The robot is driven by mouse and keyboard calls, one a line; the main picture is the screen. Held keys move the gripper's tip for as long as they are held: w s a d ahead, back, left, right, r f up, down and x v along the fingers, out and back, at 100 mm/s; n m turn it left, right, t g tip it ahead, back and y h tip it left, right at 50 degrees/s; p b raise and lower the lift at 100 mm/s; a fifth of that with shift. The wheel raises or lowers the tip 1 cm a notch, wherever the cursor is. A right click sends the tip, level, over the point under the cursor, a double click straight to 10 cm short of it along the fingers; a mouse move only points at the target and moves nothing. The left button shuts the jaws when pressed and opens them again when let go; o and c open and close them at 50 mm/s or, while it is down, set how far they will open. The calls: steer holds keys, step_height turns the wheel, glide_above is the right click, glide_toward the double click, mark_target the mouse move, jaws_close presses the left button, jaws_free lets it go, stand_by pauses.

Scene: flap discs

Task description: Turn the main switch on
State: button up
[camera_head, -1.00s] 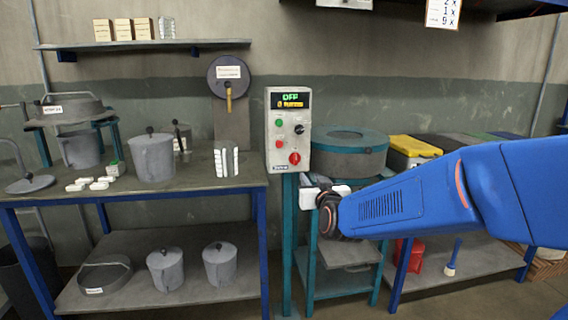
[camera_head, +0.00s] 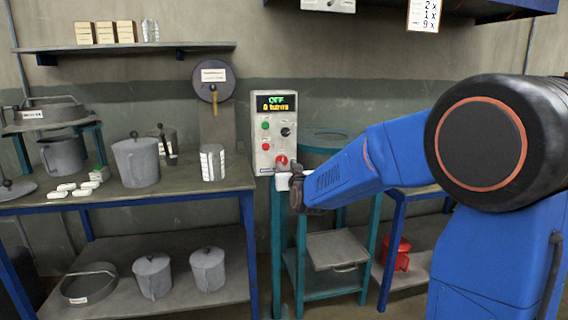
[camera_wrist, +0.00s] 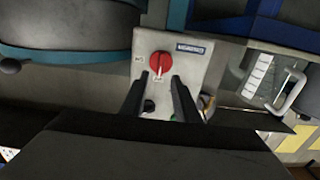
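The grey control box (camera_head: 272,107) stands upright on a teal post. Its display (camera_head: 275,103) reads OFF, with a yellow second line. The red rotary switch (camera_head: 281,160) is low on its front. In the wrist view the red switch (camera_wrist: 160,63) shows a white pointer mark toward my gripper and small labels beside it. My gripper (camera_wrist: 158,80) is open, its two dark fingers apart with the tips close to the switch. Whether they touch it cannot be told. In the head view my gripper (camera_head: 288,181) is just below the switch and partly covers the box's lower edge.
Green and red buttons and a black knob (camera_head: 286,132) are on the same box. A workbench (camera_head: 130,201) with a grey pitcher (camera_head: 137,164) stands at left. A shelf (camera_head: 120,47) hangs above.

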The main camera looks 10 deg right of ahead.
mark_target(283, 160)
steer(key=shift+w, duration=2.45)
steer(key=shift+c, duration=0.3)
jaws_close()
